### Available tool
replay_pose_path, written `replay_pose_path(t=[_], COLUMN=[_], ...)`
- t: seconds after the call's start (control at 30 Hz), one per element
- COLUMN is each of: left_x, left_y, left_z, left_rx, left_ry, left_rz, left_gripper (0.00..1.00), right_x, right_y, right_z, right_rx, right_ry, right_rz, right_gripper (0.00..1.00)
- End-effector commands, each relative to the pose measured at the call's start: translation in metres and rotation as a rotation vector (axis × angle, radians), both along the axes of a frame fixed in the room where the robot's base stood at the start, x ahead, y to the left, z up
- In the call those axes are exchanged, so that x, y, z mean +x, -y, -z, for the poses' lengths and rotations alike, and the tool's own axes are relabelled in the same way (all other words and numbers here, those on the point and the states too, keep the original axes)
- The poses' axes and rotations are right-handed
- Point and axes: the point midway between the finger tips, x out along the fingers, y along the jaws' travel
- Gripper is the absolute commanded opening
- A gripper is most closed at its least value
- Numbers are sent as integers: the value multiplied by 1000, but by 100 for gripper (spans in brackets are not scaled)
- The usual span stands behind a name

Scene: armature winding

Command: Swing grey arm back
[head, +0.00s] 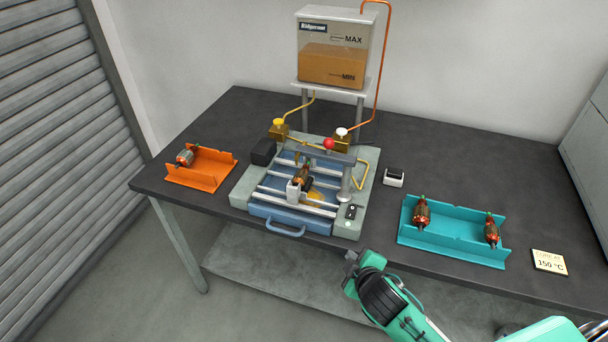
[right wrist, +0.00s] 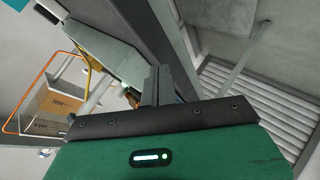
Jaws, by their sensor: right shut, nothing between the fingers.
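The grey arm (head: 318,154) lies across the upper part of the winding station (head: 240,194), above its blue tray. A red ball knob (head: 329,143) shows beside the arm. An armature (head: 302,174) sits below the arm on the station. My right gripper (head: 351,257) is shut and empty in front of the table's front edge, apart from the grey arm. Its shut fingers also show in the right wrist view (right wrist: 152,86). My left gripper is not in view.
An orange tray (head: 222,170) with one armature stands left; a teal tray (head: 455,237) with two armatures stands right. A small black-and-white box (head: 394,177) stands right of the station. A tank (head: 336,48) with copper piping rises behind. A card (head: 549,262) lies far right.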

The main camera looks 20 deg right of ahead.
Motion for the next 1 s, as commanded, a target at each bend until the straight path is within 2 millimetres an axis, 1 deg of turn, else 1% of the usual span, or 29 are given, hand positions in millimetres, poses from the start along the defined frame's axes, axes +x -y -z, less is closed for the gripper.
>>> replay_pose_path(t=[0.03, 0.07, 0.1, 0.2, 0.3, 0.33, 0.4, 0.5, 0.7, 0.87, 1.0], left_x=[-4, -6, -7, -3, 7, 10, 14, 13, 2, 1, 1], left_y=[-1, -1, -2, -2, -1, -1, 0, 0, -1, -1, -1], left_z=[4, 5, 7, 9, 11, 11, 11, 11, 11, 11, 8], left_rx=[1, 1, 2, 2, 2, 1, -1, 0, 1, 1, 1], left_ry=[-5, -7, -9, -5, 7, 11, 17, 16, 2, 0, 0], left_rz=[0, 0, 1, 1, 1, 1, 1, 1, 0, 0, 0], left_gripper=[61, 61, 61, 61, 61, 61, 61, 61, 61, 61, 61], right_x=[18, 25, 33, 44, 46, 46, 46, 46, 46, 47, 55], right_y=[-2, -6, -10, -22, -33, -36, -40, -44, -44, -44, -46], right_z=[-31, -47, -69, -114, -145, -152, -163, -171, -173, -173, -174], right_rx=[-93, -144, -209, -356, -462, -487, -530, -560, -565, -564, -562], right_ry=[108, 164, 236, 389, 497, 522, 563, 592, 598, 596, 596], right_rz=[-79, -122, -174, -282, -355, -372, -399, -418, -421, -420, -419], right_gripper=[0, 0, 0, 0, 0, 0, 0, 0, 0, 0, 0])
